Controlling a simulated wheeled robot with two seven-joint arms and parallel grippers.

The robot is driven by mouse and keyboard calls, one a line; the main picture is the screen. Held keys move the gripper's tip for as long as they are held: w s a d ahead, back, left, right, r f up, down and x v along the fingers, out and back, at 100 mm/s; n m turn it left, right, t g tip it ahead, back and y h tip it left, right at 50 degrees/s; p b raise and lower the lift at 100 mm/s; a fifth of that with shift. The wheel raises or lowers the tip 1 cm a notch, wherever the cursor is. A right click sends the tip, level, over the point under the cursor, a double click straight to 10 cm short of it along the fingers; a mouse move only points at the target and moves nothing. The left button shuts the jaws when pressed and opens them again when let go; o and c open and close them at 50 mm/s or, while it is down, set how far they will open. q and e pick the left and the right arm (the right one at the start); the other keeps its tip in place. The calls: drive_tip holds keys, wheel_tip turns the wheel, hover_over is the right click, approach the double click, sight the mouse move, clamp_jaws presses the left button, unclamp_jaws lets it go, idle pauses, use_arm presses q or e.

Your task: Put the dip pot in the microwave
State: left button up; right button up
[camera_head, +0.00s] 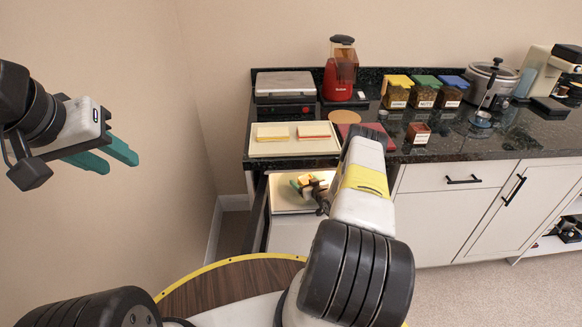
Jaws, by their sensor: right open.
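The microwave (294,203) appears to be the lit, open compartment under the counter's left end. Its dark door (257,216) stands open on the left. My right arm reaches into the opening. My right gripper (302,184) is inside, small and partly hidden by its own wrist, with its green fingers open. A small pale and orange thing shows at the fingers; I cannot tell whether it is the dip pot or whether the fingers touch it. My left gripper (110,160) is open and empty in the air at the left, far from the counter.
On the dark counter stand a tray (296,147) with two sandwich-like slabs, a flat grill (285,85), a red blender (340,72), lidded jars (423,91), a small red-brown box (418,133) and a slow cooker (490,82).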

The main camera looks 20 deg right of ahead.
drive_tip(key=v, duration=1.2)
drive_tip(key=shift+r, duration=0.1)
drive_tip(key=shift+s, duration=0.15)
